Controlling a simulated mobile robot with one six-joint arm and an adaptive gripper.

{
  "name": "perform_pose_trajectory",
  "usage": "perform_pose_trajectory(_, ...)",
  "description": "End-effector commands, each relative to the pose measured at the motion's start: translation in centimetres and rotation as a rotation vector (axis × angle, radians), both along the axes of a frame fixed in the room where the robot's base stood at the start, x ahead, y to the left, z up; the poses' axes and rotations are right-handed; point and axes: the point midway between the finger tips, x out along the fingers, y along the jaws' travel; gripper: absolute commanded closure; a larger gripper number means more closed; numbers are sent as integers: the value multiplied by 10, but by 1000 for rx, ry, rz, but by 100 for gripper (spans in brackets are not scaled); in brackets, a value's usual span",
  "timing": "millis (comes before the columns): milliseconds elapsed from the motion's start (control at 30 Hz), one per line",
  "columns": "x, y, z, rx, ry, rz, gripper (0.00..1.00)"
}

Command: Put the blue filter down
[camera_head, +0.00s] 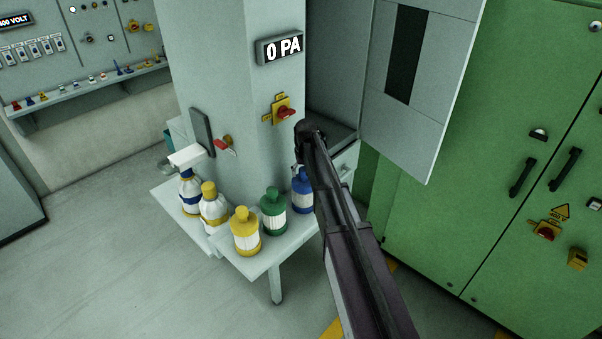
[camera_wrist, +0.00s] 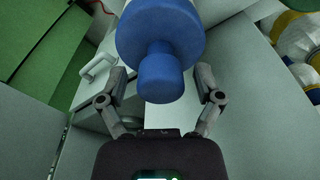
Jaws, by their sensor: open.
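The blue filter (camera_head: 302,197) stands on the white table (camera_head: 283,252) at the right end of a row of bottle-shaped filters, partly hidden by my arm. In the wrist view the blue filter (camera_wrist: 160,40) fills the top middle, its narrow blue knob pointing towards the camera. My gripper (camera_wrist: 162,74) is open, with one finger on each side of the knob and a visible gap on both sides. In the head view my gripper is mostly hidden by the arm at the blue filter.
A green filter (camera_head: 273,212), a yellow filter (camera_head: 245,232) and white-and-coloured bottles stand left of the blue one. A pillar with a "0 PA" display (camera_head: 281,48) rises behind. An open grey cabinet door (camera_head: 446,90) and green cabinets (camera_head: 500,150) are on the right.

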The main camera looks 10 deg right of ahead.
Motion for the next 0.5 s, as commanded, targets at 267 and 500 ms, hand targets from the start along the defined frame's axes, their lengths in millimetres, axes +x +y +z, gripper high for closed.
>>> perform_pose_trajectory(267,-3,0,26,0,0,0,16)
perform_pose_trajectory(500,-5,0,46,0,0,0,16)
